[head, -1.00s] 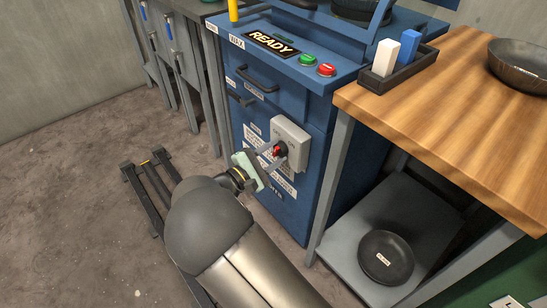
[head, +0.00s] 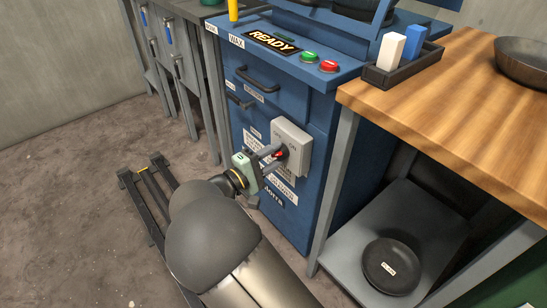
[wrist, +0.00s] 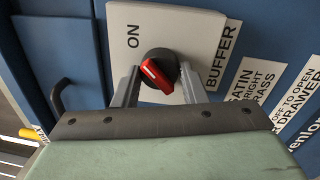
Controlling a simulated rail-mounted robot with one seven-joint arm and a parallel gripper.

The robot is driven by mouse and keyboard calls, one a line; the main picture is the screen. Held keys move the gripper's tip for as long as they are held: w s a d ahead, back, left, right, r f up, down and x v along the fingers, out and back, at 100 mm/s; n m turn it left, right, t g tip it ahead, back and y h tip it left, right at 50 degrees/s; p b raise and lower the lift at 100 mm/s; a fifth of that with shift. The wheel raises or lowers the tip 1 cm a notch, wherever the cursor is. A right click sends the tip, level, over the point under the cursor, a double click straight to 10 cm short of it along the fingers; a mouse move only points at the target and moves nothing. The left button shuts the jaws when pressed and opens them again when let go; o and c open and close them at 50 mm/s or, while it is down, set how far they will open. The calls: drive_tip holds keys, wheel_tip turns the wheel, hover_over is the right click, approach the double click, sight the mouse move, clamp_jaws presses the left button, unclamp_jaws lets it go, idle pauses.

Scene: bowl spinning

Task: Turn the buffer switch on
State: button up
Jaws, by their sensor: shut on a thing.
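The buffer switch is a red knob (wrist: 158,77) on a round black base, set in a light grey box (head: 294,140) on the front of the blue machine. In the wrist view the box (wrist: 198,30) reads "ON" to the left of the knob and "BUFFER" to the right. The red handle sits at a slant, with a white mark near its upper left end. My gripper (head: 276,157) is shut on the knob, one finger on each side. In the wrist view my gripper (wrist: 159,76) hides the lower part of the box.
The blue machine has drawer handles (head: 258,80), a green button (head: 309,57) and a red button (head: 328,66). A wooden table (head: 440,95) with a black pan (head: 391,266) on its lower shelf (head: 350,245) stands to the right. Open floor (head: 75,200) lies to the left.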

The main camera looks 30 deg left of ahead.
idle(0.3)
drive_tip(key=o, duration=1)
drive_tip(key=shift+c, duration=0.2)
drive_tip(key=p+v, duration=0.3)
drive_tip(key=v, duration=1.4)
drive_tip(key=shift+s+p, duration=0.3)
drive_tip(key=shift+p, duration=0.1)
drive_tip(key=shift+a, duration=0.1)
